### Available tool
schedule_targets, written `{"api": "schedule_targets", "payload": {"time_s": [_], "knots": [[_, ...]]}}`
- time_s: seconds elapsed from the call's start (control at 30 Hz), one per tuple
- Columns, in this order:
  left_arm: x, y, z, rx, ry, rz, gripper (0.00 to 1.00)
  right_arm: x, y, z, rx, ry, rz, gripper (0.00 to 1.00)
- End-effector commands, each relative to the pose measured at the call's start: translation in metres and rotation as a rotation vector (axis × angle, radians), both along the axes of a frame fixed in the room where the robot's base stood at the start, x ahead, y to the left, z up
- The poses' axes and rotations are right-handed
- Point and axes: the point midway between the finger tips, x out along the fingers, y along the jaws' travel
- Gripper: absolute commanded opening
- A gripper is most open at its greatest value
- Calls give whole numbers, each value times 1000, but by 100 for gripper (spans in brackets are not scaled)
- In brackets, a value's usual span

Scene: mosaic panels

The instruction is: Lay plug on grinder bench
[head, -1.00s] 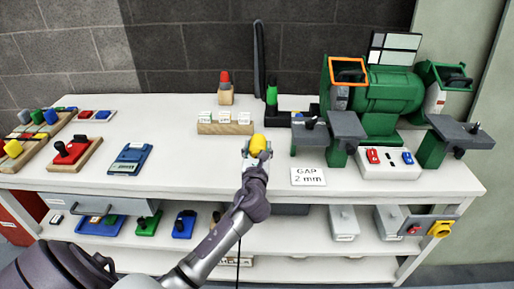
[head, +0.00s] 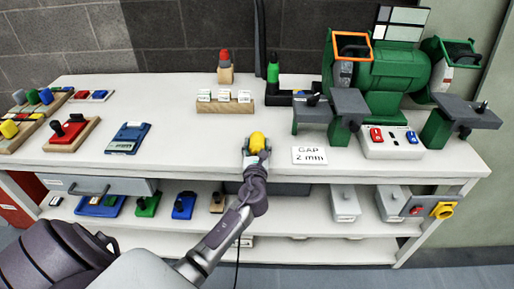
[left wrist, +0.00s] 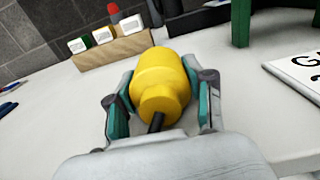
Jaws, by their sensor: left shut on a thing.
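A yellow plug (head: 257,141) is held in my left gripper (head: 256,148), over the front middle of the white bench (head: 190,136). In the left wrist view the plug (left wrist: 160,82) sits between the two teal-padded fingers (left wrist: 160,105), with a dark cord or pin at its near end. Whether the plug touches the bench top cannot be told. The green grinder (head: 387,82) stands on the bench to the right. My right gripper is not in view.
A wooden block with white labels (head: 225,107) stands behind the plug. A "GAP 2 mm" card (head: 310,156) lies to its right. A blue scale (head: 129,138) and a red-topped block (head: 71,136) are at left. Bench top between scale and gripper is clear.

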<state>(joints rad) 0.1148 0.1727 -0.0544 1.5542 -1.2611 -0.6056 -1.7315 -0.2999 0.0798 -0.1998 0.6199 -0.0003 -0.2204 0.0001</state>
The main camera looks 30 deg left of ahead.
Motion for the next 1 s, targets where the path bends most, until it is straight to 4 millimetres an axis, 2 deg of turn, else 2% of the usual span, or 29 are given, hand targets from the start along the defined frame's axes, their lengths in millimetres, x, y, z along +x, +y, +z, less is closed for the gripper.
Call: {"api": "schedule_targets", "payload": {"time_s": [0.27, 0.3, 0.43, 0.8, 1.0], "knots": [[0, 0, -2, -1, -1, 0, 0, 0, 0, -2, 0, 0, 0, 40], [0, 0, -1, -1, -1, 0, 58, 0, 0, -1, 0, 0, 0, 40], [0, 0, -1, -1, -1, 0, 78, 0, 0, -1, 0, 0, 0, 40], [-2, -1, 2, 0, 0, 0, 78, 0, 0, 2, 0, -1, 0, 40], [-29, -17, 1, -2, 1, -1, 78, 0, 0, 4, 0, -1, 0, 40]]}}
